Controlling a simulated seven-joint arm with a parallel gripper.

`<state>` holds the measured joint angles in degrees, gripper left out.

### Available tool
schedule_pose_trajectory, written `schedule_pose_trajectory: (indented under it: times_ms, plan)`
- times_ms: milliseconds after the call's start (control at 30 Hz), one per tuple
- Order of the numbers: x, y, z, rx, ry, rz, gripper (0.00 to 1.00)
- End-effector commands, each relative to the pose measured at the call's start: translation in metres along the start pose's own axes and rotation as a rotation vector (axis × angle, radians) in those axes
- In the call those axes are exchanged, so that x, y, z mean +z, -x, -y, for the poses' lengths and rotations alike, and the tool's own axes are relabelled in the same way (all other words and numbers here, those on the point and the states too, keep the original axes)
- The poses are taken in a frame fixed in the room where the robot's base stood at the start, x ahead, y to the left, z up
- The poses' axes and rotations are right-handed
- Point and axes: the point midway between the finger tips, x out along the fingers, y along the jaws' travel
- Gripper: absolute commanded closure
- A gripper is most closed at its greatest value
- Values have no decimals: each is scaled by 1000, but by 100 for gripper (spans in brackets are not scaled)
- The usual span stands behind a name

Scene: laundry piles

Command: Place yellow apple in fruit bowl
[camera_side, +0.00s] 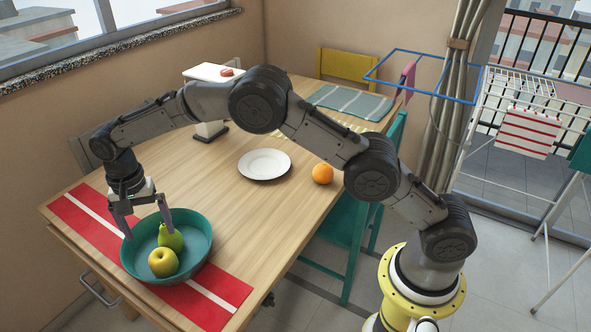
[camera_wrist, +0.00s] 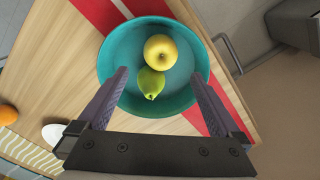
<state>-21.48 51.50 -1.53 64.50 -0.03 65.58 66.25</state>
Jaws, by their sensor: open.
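The yellow apple (camera_side: 163,262) lies inside the teal fruit bowl (camera_side: 206,258), beside a green pear (camera_side: 170,238). In the wrist view the yellow apple (camera_wrist: 160,48) and the pear (camera_wrist: 151,83) lie close together in the bowl (camera_wrist: 118,50), and they seem to touch. My gripper (camera_side: 147,226) is open and empty above the bowl. In the wrist view its two fingers (camera_wrist: 158,90) are spread wide on either side of the pear, with nothing between them held.
The bowl stands on a red and white striped runner (camera_side: 226,285) at the table's near left end. A white plate (camera_side: 265,164) and an orange (camera_side: 322,173) sit further along the wooden table (camera_side: 225,210). A grey-green mat (camera_side: 350,102) lies at the far end.

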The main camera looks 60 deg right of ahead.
Motion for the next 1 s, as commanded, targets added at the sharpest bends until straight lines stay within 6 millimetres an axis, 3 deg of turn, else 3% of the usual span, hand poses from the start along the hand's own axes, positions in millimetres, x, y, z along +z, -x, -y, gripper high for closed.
schedule_pose_trajectory:
  times_ms: [167, 267, 400, 600, 800, 1000]
  plan:
    - [-7, 40, -20, -36, 45, -18, 0]
    - [-12, 80, -49, -68, 103, -39, 0]
    - [-11, 132, -100, -111, 198, -79, 0]
    - [3, 186, -180, -163, 332, -151, 0]
    - [31, 213, -263, -197, 464, -238, 0]
    - [68, 212, -339, -210, 595, -336, 0]
